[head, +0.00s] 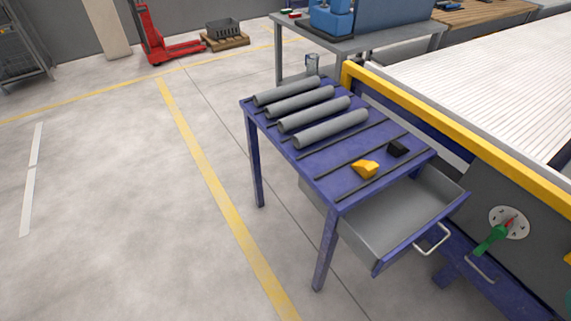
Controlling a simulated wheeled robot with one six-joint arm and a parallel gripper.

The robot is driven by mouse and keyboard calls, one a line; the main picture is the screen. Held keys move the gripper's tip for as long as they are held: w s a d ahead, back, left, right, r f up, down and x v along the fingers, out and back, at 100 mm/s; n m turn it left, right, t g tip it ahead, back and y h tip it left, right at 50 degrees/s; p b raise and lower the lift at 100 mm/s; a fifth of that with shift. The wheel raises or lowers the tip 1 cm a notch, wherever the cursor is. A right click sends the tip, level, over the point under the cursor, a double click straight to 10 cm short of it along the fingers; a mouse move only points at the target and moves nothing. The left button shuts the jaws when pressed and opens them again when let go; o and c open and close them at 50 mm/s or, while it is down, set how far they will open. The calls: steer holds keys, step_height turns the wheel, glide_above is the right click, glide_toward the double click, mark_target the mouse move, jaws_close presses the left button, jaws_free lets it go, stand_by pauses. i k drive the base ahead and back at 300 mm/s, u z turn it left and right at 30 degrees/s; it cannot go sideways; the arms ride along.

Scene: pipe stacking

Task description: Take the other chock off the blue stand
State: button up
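The blue stand (328,178) is a table with several dark strips across its top. A yellow chock (366,169) lies on the near part of the top. A black chock (398,148) lies on the top to its right, nearer the right edge, apart from the yellow one. Nothing touches either chock except the stand. My gripper does not show in the head view.
Several grey pipes (331,129) lie side by side on the stand's far part. A grey drawer (396,216) stands open below the top and looks empty. A yellow rail (455,132) runs along the right side. The floor at left is clear.

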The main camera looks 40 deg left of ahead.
mark_target(366, 169)
steer(key=u, duration=1.5)
steer(key=i, duration=1)
